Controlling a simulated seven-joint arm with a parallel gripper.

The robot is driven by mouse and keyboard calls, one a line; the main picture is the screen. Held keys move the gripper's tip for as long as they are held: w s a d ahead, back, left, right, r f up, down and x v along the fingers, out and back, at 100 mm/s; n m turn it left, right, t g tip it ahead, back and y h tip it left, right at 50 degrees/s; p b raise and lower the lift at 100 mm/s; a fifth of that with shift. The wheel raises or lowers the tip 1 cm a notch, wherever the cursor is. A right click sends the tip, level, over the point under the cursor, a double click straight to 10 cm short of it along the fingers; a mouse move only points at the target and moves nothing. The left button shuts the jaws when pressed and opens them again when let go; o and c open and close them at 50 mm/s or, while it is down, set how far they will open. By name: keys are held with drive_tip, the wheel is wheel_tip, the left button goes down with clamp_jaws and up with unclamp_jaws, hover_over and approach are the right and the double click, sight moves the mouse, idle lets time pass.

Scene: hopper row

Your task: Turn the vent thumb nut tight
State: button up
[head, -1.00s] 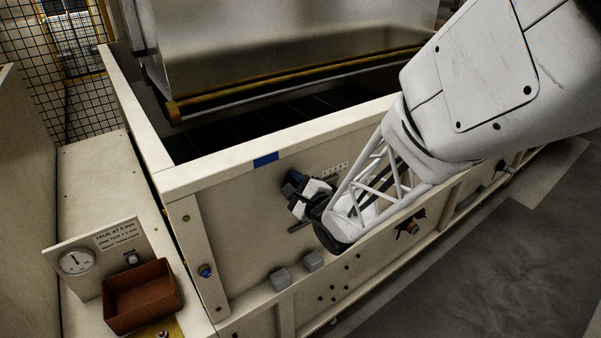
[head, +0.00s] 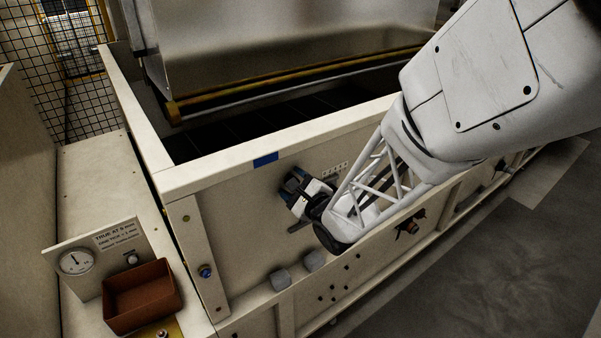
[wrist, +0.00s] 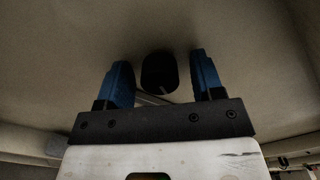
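My gripper (head: 291,184) is at the front panel (head: 245,205) of the hopper. In the wrist view, its two blue fingers (wrist: 163,68) stand apart. A black rounded knob (wrist: 158,72) shows between them, with a gap on each side, so the gripper is open and not closed on it. This knob may be the vent thumb nut; no label close to it can be read. In the head view my gripper and wrist hide the knob, and its threads and seating cannot be seen.
Two grey blocks (head: 280,279) stick out low on the panel. A dark knob with a reddish tip (head: 410,226) is to the right. At left are a dial gauge (head: 76,261), a red-brown bin (head: 142,297) and a blue-tipped fitting (head: 205,271).

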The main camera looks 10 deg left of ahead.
idle(0.3)
drive_tip(key=v, duration=0.7)
drive_tip(key=shift+s+d, duration=0.3)
drive_tip(key=shift+s, duration=0.05)
idle(0.6)
drive_tip(key=s+d+r+n+g+h, duration=0.1)
drive_tip(key=d+r+n+h, duration=0.1)
drive_tip(key=d+n+h, duration=0.3)
drive_tip(key=s+d+r+g+h, duration=0.1)
drive_tip(key=d+r+h, duration=0.1)
drive_tip(key=d, duration=0.5)
drive_tip(key=s+d+r+n+g+h, duration=0.1)
drive_tip(key=d+r+n+h, duration=0.1)
drive_tip(key=d+n+h, duration=0.3)
drive_tip(key=s+d+r+n+g, duration=0.2)
drive_tip(key=s+d+n+g, duration=0.1)
drive_tip(key=s, duration=0.6)
drive_tip(key=s+d+r+n+g, duration=0.3)
drive_tip(key=s+d+n+g, duration=0.1)
drive_tip(key=s, duration=0.6)
drive_tip(key=shift+d+n+h, duration=0.3)
drive_tip(key=shift+d+h, duration=0.1)
drive_tip(key=shift+d, duration=0.45)
